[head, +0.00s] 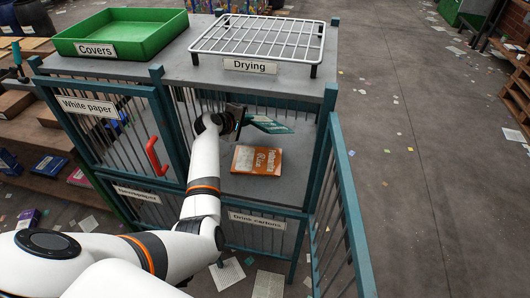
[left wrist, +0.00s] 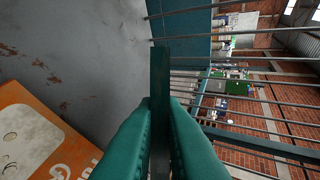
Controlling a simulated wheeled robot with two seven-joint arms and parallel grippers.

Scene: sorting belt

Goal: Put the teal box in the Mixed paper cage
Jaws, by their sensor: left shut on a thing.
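The teal box (head: 268,125) is a thin, flat piece inside the upper right compartment of the cage block. My left gripper (head: 240,118) reaches in through the open front and is shut on it. In the left wrist view the teal box (left wrist: 160,85) shows edge-on between the two teal fingers (left wrist: 160,135). It is held above the grey shelf (head: 285,185), and I cannot tell whether it touches anything. The open barred door (head: 345,215) swings out to the right. No Mixed paper label can be read. My right gripper is out of view.
An orange book (head: 256,160) lies on the same shelf, near the front. The White paper door (head: 110,125), left, is shut, with a red handle (head: 155,157). A green Covers tray (head: 120,32) and white Drying rack (head: 260,38) stand on top. Drink cartons (head: 262,220) is below.

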